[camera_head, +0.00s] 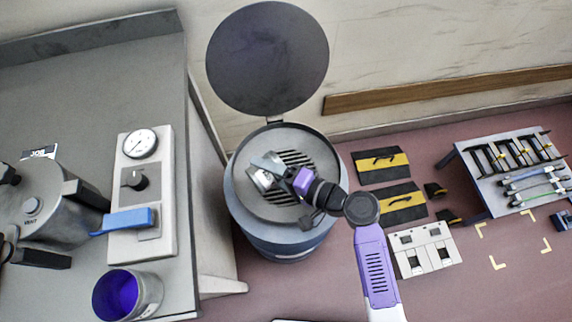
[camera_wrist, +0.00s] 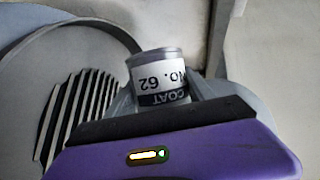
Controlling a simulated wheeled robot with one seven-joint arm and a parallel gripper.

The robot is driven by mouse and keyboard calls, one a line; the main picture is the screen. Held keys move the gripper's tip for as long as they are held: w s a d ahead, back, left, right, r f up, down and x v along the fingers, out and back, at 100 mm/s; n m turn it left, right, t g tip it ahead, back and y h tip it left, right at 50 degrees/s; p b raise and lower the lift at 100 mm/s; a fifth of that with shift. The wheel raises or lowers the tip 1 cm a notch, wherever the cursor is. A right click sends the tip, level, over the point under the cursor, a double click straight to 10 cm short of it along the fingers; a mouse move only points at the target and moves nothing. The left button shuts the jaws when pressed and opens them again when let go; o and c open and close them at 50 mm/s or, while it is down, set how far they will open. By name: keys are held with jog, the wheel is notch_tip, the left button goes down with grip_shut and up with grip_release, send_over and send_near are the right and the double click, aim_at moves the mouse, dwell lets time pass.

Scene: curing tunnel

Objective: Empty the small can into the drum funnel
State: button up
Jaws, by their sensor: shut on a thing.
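A small can (camera_wrist: 158,75) with a white and dark label reading "No. 62 COAT" is between the fingers of my gripper (camera_head: 268,170), which is shut on it. In the head view the small can (camera_head: 260,181) looks tilted over the drum; its mouth and contents cannot be made out. The drum funnel (camera_head: 268,141) is a round grey dish with a dark slotted grate, on top of a blue-grey drum (camera_head: 285,246). My gripper is above the funnel, left of its middle. The funnel also shows in the wrist view (camera_wrist: 28,75). No pouring stream is visible.
The drum's round dark lid (camera_head: 267,57) stands open behind. A grey bench (camera_head: 80,90) at left carries a gauge panel (camera_head: 126,190), a metal pot (camera_head: 45,205) and a purple-lined container (camera_head: 128,296). A rack (camera_head: 510,170) and yellow-black floor plates (camera_head: 382,163) are right.

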aim_at(265, 157)
jog(key=shift+w+d+r+m+y+b, duration=0.2)
jog(key=shift+r+m+y, duration=0.15)
jog(key=shift+m, duration=0.2)
jog(key=shift+w+d+r+m+y+b, duration=0.2)
jog(key=shift+m+y, duration=0.15)
jog(key=shift+m, duration=0.2)
dwell(1.1)
jog(key=shift+w+d+r+m+y+b, duration=0.2)
jog(key=shift+m+y, duration=0.1)
jog(key=shift+m, duration=0.2)
jog(key=shift+w+d+r+m+y+b, duration=0.15)
jog(key=shift+m+y, duration=0.15)
jog(key=shift+m, duration=0.2)
dwell(0.5)
jog(key=shift+w+d+r+m+y, duration=0.2)
jog(key=shift+m+y, duration=0.1)
jog(key=shift+m, duration=0.5)
jog(key=shift+b, duration=0.3)
jog(key=m, duration=0.1)
jog(key=w+d+m+t+y+b, duration=0.1)
jog(key=m, duration=0.3)
jog(key=shift+w+d+r+t+y, duration=0.15)
jog(key=shift+w+d+t+y, duration=0.1)
jog(key=shift+d+t+y, duration=0.1)
dwell(0.8)
